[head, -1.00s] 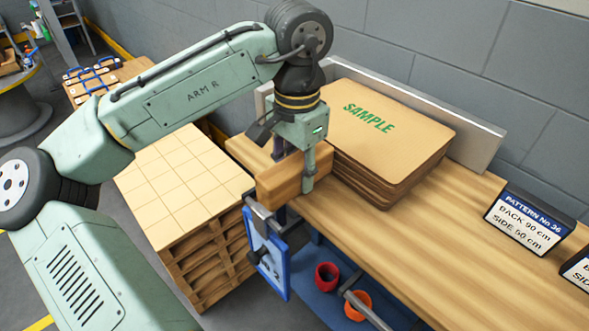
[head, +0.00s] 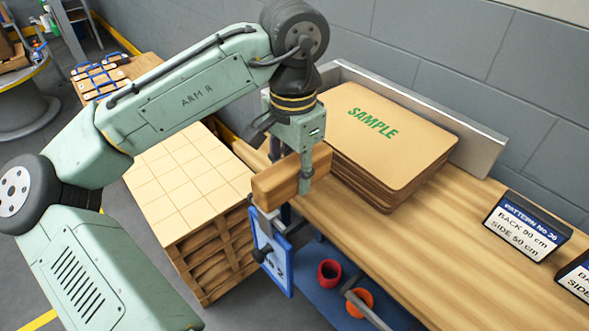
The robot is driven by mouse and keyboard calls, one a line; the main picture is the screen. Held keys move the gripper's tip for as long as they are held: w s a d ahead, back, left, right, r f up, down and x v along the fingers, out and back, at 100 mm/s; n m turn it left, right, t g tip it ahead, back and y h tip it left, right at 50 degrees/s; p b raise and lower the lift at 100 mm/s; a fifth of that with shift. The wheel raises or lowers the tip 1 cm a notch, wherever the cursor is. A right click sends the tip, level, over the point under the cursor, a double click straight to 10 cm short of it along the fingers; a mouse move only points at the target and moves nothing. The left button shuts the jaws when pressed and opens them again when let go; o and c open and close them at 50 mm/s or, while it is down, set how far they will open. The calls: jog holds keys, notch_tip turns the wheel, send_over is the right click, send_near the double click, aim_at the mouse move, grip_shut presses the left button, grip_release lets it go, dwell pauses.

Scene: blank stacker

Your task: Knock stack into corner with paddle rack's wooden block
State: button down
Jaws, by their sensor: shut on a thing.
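The stack (head: 385,135) of brown cardboard blanks, its top sheet marked SAMPLE, lies on the wooden bench (head: 425,235). A grey metal fence (head: 470,140) runs along its back side, and the fence's left part is partly hidden by my arm. My gripper (head: 302,172) is shut on a wooden block (head: 275,185). It holds the block at the front left of the stack, near the bench's front edge. A gap between block and stack is hard to judge. The paddle rack cannot be made out for certain.
A pallet (head: 185,185) topped with pale square blanks stands left of the bench. A sign (head: 525,228) stands on the bench at right. A blue clipboard (head: 272,255) hangs at the bench front.

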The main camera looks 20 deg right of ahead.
aim_at(294, 161)
notch_tip(294, 161, up, 4)
jog(key=shift+p, duration=1)
jog(key=shift+r, duration=1.5)
